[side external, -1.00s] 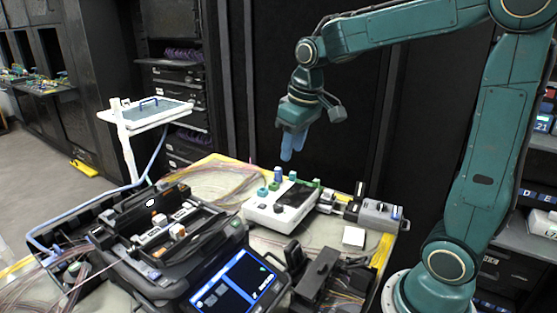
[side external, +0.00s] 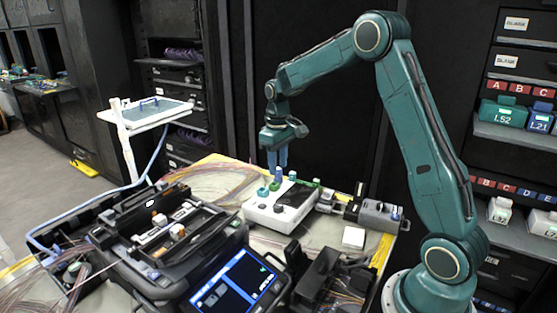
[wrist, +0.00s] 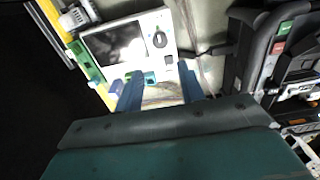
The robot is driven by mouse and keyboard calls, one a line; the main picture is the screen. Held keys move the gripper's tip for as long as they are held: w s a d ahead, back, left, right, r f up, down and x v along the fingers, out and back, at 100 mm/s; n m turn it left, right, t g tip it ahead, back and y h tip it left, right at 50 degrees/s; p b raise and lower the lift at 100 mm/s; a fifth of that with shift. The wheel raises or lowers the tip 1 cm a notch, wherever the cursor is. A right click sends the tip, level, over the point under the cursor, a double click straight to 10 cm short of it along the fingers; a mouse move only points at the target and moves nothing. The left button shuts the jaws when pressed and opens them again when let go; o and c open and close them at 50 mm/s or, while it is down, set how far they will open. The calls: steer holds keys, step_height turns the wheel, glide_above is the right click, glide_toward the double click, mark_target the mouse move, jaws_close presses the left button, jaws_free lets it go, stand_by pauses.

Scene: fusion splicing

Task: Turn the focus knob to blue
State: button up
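A white control box (side external: 254,211) with a dark screen stands on the bench. No label shows which is the focus knob. My gripper (side external: 278,160) points down over that far edge, its two blue fingers apart. In the wrist view my gripper (wrist: 160,90) is open, with small teal pieces (wrist: 149,77) seen between the fingers and nothing held.
A black splicer (side external: 165,240) with a lit blue screen (side external: 236,287) stands at the left front. A grey fixture (side external: 380,214) and a white square block (side external: 353,237) lie right of the box. Loose fibres (side external: 205,185) spread behind. Black cabinets stand behind.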

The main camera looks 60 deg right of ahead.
mark_target(278, 205)
step_height(278, 205, down, 14)
steer(key=shift+r, duration=0.1)
stand_by(0.9)
steer(key=shift+c, duration=0.5)
steer(key=c, duration=0.6)
